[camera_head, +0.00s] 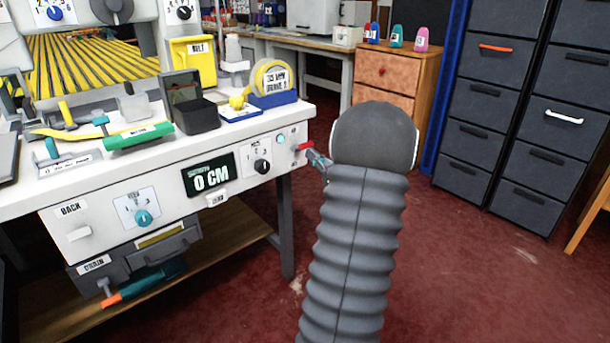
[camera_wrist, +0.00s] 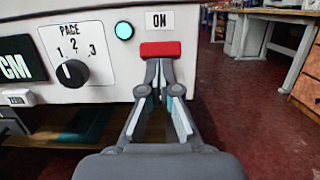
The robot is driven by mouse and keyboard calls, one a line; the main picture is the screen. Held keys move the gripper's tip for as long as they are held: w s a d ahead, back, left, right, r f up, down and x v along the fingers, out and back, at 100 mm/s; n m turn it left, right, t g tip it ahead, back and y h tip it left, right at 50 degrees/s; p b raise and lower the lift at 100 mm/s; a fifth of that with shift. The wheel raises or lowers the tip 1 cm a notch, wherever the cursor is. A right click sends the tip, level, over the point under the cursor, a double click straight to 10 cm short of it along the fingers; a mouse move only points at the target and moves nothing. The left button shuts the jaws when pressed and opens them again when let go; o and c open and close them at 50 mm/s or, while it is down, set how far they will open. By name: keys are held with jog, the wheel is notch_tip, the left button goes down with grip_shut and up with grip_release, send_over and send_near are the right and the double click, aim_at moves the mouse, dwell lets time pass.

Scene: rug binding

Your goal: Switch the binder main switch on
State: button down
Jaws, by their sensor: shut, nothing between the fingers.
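The red main switch (camera_wrist: 160,49) is a flat paddle on the right end of the white binder front, just below an ON label (camera_wrist: 159,20). It also shows in the head view (camera_head: 303,147). A round cyan lamp (camera_wrist: 124,30) glows to its left. My gripper (camera_wrist: 160,88) is shut and empty, its fingertips at the lower edge of the red paddle. I cannot tell whether they touch it. In the head view my gripper (camera_head: 318,160) points left at the switch, and my arm hides what lies behind it.
A tape roll (camera_head: 271,77) and black box (camera_head: 192,110) stand on the bench top. Red floor lies open to the right, before dark drawer cabinets (camera_head: 551,110).

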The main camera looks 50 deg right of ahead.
jog(key=shift+w+r, duration=0.1)
jog(key=shift+r, duration=0.75)
notch_tip(320, 180, down, 5)
jog(key=s+b, duration=0.2)
jog(key=b, duration=0.2)
jog(key=s+a+r+p, duration=0.1)
jog(key=s+a+r, duration=0.1)
jog(key=s, duration=0.7)
jog(key=shift+s+r, duration=0.35)
